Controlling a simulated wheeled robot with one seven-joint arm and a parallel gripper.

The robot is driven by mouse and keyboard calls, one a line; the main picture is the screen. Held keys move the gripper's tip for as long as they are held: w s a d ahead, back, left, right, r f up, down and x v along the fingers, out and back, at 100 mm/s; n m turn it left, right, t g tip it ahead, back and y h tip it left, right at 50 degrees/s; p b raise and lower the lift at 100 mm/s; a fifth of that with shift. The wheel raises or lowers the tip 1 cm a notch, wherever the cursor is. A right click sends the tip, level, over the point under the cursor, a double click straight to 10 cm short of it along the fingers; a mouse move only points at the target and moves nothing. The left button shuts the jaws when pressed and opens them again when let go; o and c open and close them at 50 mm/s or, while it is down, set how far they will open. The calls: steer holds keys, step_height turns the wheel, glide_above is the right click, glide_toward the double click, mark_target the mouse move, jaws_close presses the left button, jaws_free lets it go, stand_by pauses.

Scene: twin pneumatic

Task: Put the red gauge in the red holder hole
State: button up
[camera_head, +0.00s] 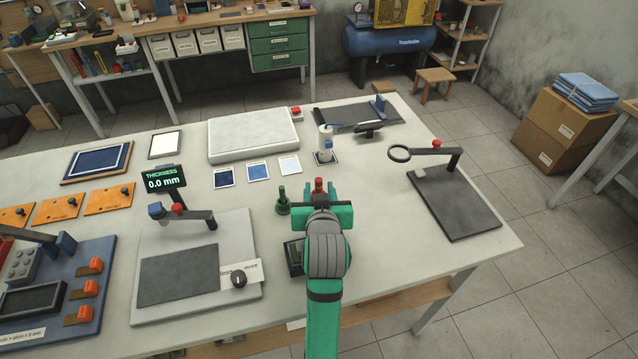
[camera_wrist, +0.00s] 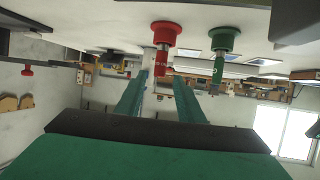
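The red gauge (camera_head: 318,186) stands on the white table just beyond my gripper (camera_head: 319,196), its lower part hidden. In the wrist view, which appears inverted, the red gauge (camera_wrist: 164,40) hangs from the tabletop at the top, in line with the gap between my gripper's fingers (camera_wrist: 162,79). The fingers are apart, and I see no grip on the gauge. A similar green gauge (camera_head: 282,203) stands just left of it and also shows in the wrist view (camera_wrist: 220,52). A dark box (camera_head: 293,258) sits beside my arm, partly hidden. I cannot make out the red holder hole.
A grey plate stand with a thickness display (camera_head: 165,178) is on the left. A magnifier stand (camera_head: 456,205) is on the right. A white bottle (camera_head: 325,140) stands behind the gauges, and small blue samples (camera_head: 257,170) lie behind left. Table between gauges and magnifier is clear.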

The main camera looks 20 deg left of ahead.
steer(key=v, duration=0.6)
steer(key=shift+s, duration=0.3)
steer(key=shift+r, duration=0.1)
